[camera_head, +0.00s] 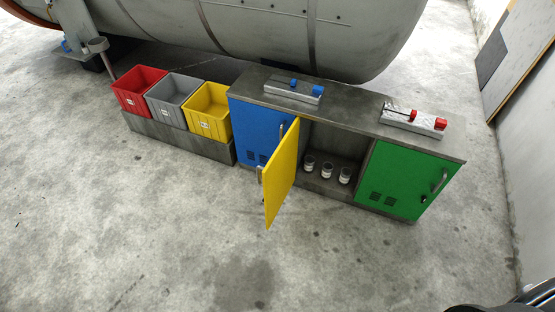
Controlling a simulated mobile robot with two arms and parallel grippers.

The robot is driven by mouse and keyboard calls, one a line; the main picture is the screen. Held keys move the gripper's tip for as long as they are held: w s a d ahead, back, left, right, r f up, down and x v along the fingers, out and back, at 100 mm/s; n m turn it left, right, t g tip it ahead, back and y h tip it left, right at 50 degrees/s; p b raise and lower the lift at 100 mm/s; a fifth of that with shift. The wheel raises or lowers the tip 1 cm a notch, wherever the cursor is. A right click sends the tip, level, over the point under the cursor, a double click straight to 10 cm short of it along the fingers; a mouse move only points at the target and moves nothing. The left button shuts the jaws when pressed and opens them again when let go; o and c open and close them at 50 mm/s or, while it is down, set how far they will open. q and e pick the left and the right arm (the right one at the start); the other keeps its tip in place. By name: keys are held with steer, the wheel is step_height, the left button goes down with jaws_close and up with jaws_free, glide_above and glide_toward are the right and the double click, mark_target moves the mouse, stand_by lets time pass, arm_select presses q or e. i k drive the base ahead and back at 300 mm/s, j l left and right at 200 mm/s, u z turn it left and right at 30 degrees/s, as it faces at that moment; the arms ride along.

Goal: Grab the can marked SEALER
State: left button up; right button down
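Three small cans stand upright in a row inside the open middle compartment of the cabinet: a left can (309,163), a middle can (327,170) and a right can (345,175). Each is dark on top with a pale label. The print is too small to read, so I cannot tell which is marked SEALER. The yellow door (281,178) of this compartment stands swung open toward the front, at the left side of the cans. I see neither of my grippers in the head view.
A blue door (254,128) and a green door (407,180) flank the compartment, both shut. Blue-handled (294,89) and red-handled (413,119) fixtures sit on the cabinet top. Red (131,100), grey (162,106) and yellow (198,118) bins stand left. The floor in front is clear.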

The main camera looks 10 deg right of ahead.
mark_target(328, 168)
steer(key=i+j+z, duration=0.15)
steer(key=i+z, duration=0.2)
steer(key=i+j+z, duration=0.3)
steer(key=i, duration=0.15)
steer(key=i+j+z, duration=0.35)
steer(key=j+z, duration=0.2)
steer(key=j, duration=0.2)
steer(key=k+j+z, duration=0.1)
steer(key=j+z, duration=0.15)
steer(key=j, duration=0.15)
steer(key=k+j+z, duration=0.2)
steer(key=j, duration=0.2)
steer(key=j+z, duration=0.25)
steer(key=j, duration=0.15)
steer(key=k+j+z, duration=0.2)
steer(key=k+j, duration=0.15)
steer(key=k, duration=0.3)
steer(key=i+l, duration=0.15)
steer(key=l, duration=0.2)
steer(key=i+l+u, duration=0.15)
steer(key=l, duration=0.15)
steer(key=i+l, duration=0.1)
steer(key=l, duration=0.25)
steer(key=u, duration=0.05)
